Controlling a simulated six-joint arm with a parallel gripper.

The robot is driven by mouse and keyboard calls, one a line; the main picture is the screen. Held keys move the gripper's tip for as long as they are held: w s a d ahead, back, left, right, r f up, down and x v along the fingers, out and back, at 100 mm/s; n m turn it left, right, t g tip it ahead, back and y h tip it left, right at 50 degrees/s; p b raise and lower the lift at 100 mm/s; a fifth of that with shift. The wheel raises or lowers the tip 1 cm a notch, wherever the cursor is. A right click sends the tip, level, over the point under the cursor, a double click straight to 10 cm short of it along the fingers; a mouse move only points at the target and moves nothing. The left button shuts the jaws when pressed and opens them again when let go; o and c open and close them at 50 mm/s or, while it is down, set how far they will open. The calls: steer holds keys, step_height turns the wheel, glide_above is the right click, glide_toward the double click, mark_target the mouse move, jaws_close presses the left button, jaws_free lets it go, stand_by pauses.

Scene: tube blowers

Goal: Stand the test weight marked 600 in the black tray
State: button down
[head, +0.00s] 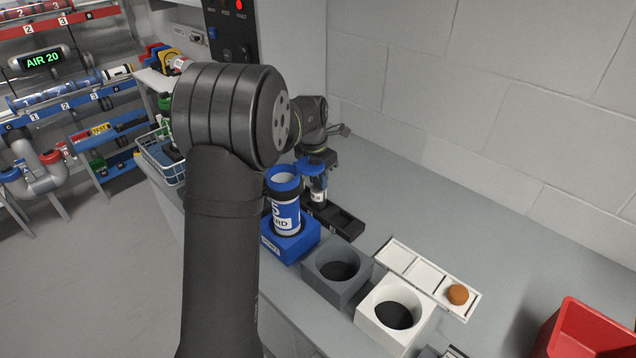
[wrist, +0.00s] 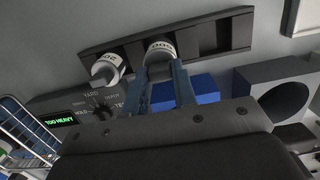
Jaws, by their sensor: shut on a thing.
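My gripper (wrist: 163,68) is shut on a white test weight (wrist: 160,46) with a dark band; it also shows in the head view (head: 318,196). Its upside-down mark looks like 600 or 900, too small to be sure. The weight is at a middle compartment of the black tray (wrist: 207,38); I cannot tell whether its base touches the tray floor. In the head view, the tray (head: 345,224) lies on the counter below my gripper. A second similar weight (wrist: 107,68) is at the tray's left end in the wrist view, its mark unclear and its base partly hidden.
A console (wrist: 75,112) with a dial and a green "TOO HEAVY" display lies beside the tray. A blue holder (head: 290,243) with a blue-and-white tube (head: 285,213), a grey holder (head: 338,285) and a white holder (head: 377,308) stand nearby. A wire basket (head: 160,160) stands at left.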

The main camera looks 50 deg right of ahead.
mark_target(314, 190)
steer(key=shift+f, duration=0.8)
steer(key=shift+f, duration=0.1)
steer(key=c, duration=1.2)
jaws_free()
steer(key=shift+o, duration=0.2)
step_height(314, 190, up, 12)
steer(key=a, duration=0.1)
steer(key=shift+a, duration=0.25)
